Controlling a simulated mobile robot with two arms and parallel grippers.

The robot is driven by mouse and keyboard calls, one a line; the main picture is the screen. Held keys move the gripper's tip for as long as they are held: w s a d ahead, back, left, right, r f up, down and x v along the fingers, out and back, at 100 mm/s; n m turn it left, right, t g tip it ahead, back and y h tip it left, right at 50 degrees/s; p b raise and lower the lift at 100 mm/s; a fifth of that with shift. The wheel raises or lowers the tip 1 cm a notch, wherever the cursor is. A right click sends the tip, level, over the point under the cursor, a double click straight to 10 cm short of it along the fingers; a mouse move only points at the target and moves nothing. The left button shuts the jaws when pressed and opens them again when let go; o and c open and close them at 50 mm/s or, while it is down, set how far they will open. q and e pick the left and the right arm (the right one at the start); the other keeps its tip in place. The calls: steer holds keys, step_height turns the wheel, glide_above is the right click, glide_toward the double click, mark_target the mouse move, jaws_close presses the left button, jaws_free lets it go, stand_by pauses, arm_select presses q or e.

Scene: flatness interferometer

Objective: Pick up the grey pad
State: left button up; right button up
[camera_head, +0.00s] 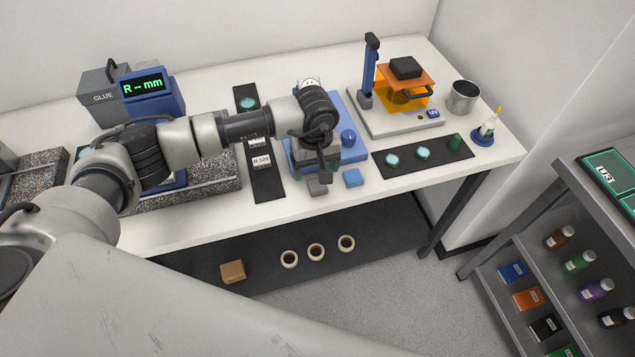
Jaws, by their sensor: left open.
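The grey pad (317,188) is a small block lying near the front edge of the white table, left of a blue pad (352,177). My left gripper (326,179) comes down from the arm above and points at the table, close over the grey pad and partly in front of it. The gripper is open. I cannot tell whether its fingers touch the pad. My right gripper is not in view.
A blue-based device (350,138) stands just behind the gripper. A dark mat (431,152) with small round pieces lies to the right, and a dark strip with label cards (261,161) to the left. The table's front edge is close.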

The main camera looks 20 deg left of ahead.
mark_target(317, 184)
arm_select(q)
steer(key=f, duration=0.1)
steer(key=f+p, duration=0.1)
steer(key=f, duration=0.1)
steer(key=f+p, duration=0.1)
steer(key=shift+s+d+f, duration=0.1)
steer(key=shift+d+f, duration=0.2)
steer(key=shift+f, duration=0.1)
steer(key=shift+f+p, duration=0.3)
steer(key=shift+f, duration=0.25)
steer(key=c, duration=1)
